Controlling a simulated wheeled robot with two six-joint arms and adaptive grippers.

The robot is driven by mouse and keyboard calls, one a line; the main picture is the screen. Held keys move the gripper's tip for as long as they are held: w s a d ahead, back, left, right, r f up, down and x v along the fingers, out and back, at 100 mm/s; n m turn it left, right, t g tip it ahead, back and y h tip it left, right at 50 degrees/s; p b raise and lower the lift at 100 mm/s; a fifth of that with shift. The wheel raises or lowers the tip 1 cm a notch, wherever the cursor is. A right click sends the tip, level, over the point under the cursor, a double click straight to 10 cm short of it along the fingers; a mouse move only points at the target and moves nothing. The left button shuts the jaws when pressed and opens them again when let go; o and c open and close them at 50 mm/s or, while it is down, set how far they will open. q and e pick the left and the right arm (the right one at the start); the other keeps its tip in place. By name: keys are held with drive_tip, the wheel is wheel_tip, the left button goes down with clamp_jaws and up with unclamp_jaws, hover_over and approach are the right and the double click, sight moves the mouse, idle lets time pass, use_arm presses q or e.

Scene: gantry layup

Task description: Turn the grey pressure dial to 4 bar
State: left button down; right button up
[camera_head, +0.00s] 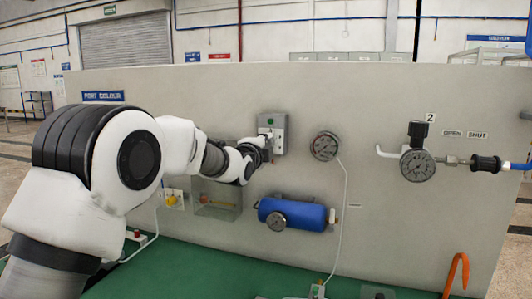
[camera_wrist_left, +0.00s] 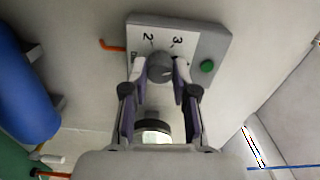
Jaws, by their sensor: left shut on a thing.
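The grey pressure dial (camera_wrist_left: 160,66) is a round knob on a light plate of a grey control box (camera_wrist_left: 211,48). The box also shows on the upright panel in the head view (camera_head: 281,128). My left gripper (camera_wrist_left: 160,74) is shut on the dial, one finger on each side of it. In the head view my left gripper (camera_head: 262,146) reaches the box from the left and hides the dial. The numbers 2 and 3 show beside the dial in the wrist view. The other marks are covered by the fingers, and I cannot read the dial's setting. My right gripper is not in view.
A green button (camera_wrist_left: 207,66) sits on the same box. A round gauge (camera_head: 325,146) is to its right on the panel. A blue tank (camera_head: 296,214) hangs below. A second gauge (camera_head: 417,165) and a black-handled valve (camera_head: 485,163) are farther right.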

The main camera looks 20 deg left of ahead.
use_arm(q)
drive_tip(key=m+b, duration=0.2)
drive_tip(key=m, duration=0.1)
drive_tip(key=shift+m+b, duration=0.3)
drive_tip(key=shift+m, duration=0.5)
drive_tip(key=shift+r, duration=0.1)
drive_tip(key=c, duration=0.9)
unclamp_jaws()
drive_tip(key=s, duration=1.1)
drive_tip(key=shift+s+a, duration=0.25)
drive_tip(key=shift+s, duration=0.15)
